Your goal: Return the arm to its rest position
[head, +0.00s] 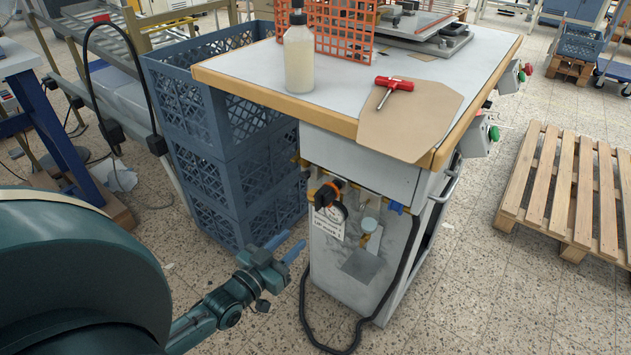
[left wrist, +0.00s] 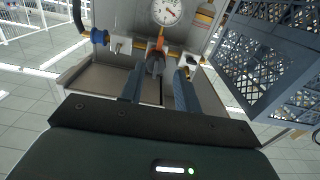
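My left gripper (head: 286,245) reaches in from the lower left, low in front of the machine cabinet (head: 365,262). Its two blue fingers stand apart with nothing held between them. In the left wrist view the spread fingers of the gripper (left wrist: 159,76) point toward the cabinet's fittings. A valve with an orange and black knob (head: 328,194) sits on the cabinet front, above and right of the fingertips. A gap seems to lie between the fingers and the cabinet. My right gripper is not in view.
Blue crates (head: 190,127) are stacked close left of the cabinet. A black hose (head: 304,310) loops down to the floor. The worktop (head: 260,82) overhangs the fittings and holds a bottle (head: 299,62) and a red-handled tool (head: 394,86). A wooden pallet (head: 567,190) lies right; tiled floor is clear in front.

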